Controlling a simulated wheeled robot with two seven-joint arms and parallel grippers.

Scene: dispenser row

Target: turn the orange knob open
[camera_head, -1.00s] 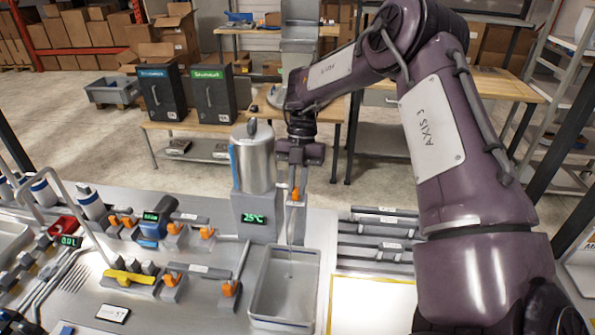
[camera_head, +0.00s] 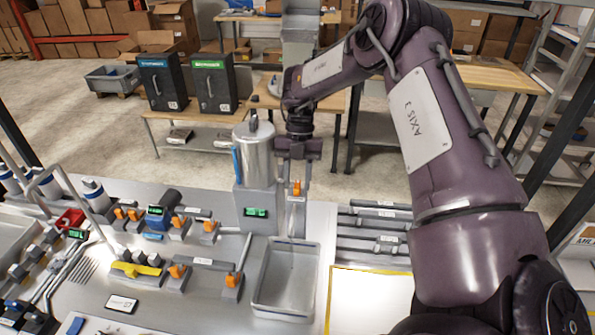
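A small orange knob (camera_head: 297,188) sits at the top of a narrow grey outlet, to the right of a silver canister (camera_head: 254,152) on a grey base with a green display. My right gripper (camera_head: 298,170) points down directly over this knob. Its fingers are small and dark, so I cannot tell whether they touch the knob or how far apart they are. A grey rectangular basin (camera_head: 288,312) stands below the outlet. A faint thin line hangs from the outlet over it. My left gripper is not in view.
Several other orange-handled valves stand left of the basin, such as one (camera_head: 232,281) at its left edge. A yellow handle (camera_head: 136,270) lies farther left. A yellow-edged white panel (camera_head: 370,303) is right of the basin. Two black boxes stand on a table behind.

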